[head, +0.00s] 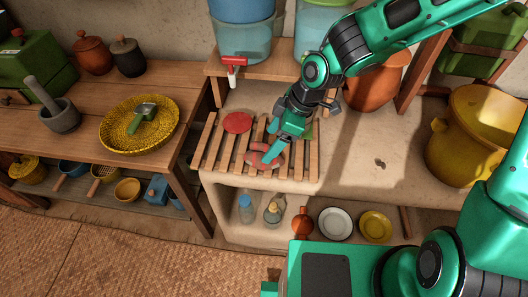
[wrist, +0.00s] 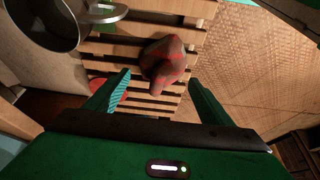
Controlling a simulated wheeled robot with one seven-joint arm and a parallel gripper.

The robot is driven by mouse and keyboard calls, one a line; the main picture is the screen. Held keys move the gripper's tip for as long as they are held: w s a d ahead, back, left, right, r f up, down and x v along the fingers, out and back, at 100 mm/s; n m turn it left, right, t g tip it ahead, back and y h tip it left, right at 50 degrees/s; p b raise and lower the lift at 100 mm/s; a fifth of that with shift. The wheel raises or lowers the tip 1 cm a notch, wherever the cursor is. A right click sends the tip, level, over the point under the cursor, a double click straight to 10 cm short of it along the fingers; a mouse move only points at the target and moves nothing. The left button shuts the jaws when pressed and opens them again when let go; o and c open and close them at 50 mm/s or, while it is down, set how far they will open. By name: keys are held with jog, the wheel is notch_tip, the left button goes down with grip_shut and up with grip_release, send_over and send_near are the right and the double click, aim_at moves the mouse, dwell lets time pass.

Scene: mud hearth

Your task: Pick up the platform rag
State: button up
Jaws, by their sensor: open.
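The platform rag (head: 262,160) is a crumpled, dull red cloth lying on the wooden slatted platform (head: 207,150), near its front edge. In the wrist view the rag (wrist: 165,60) is a brownish-red bundle with brighter red lines, lying across the slats. My gripper (head: 272,141) is open and points down at the rag from the upper right. In the wrist view my gripper's fingertips (wrist: 158,82) stand apart, one to each side of the rag's lower end. The rag appears just beyond the fingertips. I cannot tell whether a finger touches it.
A flat red disc (head: 237,123) lies on the slats behind the rag. A blue water container (head: 243,38) with a red tap stands on a shelf above. A yellow pot (head: 470,135) stands at right. The clay counter (head: 370,150) between is mostly clear.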

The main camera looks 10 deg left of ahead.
aim_at(267, 147)
jog(key=x, duration=0.3)
jog(key=shift+s+a, duration=0.15)
jog(key=shift+s, duration=0.05)
jog(key=shift+x, duration=0.8)
jog(key=shift+w, duration=0.1)
jog(key=c, duration=1.1)
